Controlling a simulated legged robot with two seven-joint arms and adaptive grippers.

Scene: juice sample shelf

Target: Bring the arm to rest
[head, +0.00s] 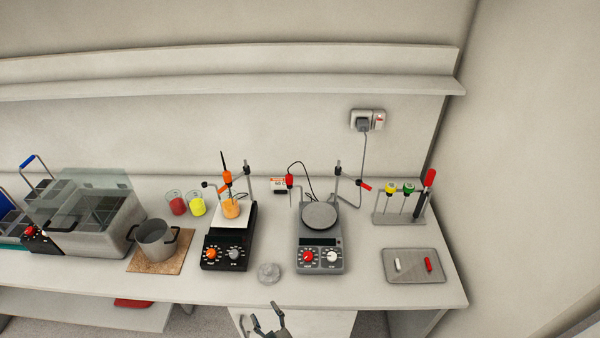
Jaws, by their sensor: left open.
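My left gripper (262,318) shows at the bottom edge of the head view, just in front of the bench's front edge. Its fingers are apart and nothing shows between them. It is clear of the items on the bench; the closest is a small clear glass item (269,272) near the front edge. Most of the left arm is out of the picture. My right gripper is not in view.
The bench (370,291) holds a black hotplate (211,265) with an orange beaker (230,208), a grey hotplate (319,268), a pot (155,238), red (177,205) and yellow (197,207) beakers, a tray (414,278), a rack (385,219) and a water bath (95,238).

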